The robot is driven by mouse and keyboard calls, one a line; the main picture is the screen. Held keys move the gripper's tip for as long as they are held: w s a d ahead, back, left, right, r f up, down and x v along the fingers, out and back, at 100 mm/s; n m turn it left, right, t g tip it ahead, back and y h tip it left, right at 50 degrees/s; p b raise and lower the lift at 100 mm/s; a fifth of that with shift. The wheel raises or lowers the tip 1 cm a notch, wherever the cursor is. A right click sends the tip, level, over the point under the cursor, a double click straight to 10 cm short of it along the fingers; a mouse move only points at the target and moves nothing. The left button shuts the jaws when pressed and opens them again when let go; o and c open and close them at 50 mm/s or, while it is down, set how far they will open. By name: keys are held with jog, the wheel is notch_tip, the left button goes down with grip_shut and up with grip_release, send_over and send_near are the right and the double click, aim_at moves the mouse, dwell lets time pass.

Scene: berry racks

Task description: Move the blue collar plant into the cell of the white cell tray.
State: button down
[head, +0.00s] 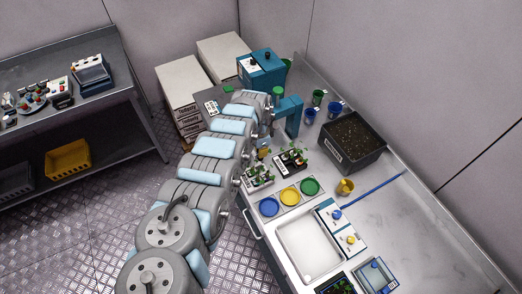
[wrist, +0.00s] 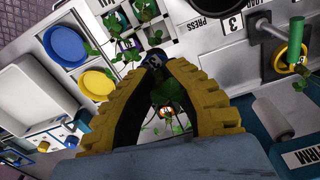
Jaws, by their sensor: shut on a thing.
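In the wrist view my gripper (wrist: 153,66) has its yellow ribbed fingers closed around the blue collar plant. Its dark blue collar (wrist: 152,59) shows at the fingertips, and green leaves (wrist: 168,88) show between the fingers. The white cell tray (wrist: 157,38) lies just beyond the fingertips, with dark square cells and several leafy plants at its upper side. In the head view the white tray (head: 256,184) shows on the bench, partly behind my arm. The fingers and held plant are mostly hidden there. I cannot tell whether the plant touches the tray.
A dark tray with plants (head: 291,160) stands beside the white one. Blue (head: 269,207), yellow (head: 290,197) and green (head: 310,187) dishes sit in front. A blue machine (head: 290,117) and a soil bin (head: 351,141) stand behind. A panel marked PRESS (wrist: 210,22) is close by.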

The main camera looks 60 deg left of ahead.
jog(key=shift+f+b, duration=3.9)
jog(key=shift+f, duration=1)
jog(key=c, duration=1.2)
grip_release()
jog(key=shift+o, duration=0.2)
notch_tip(320, 180, up, 9)
jog(key=p, duration=0.9)
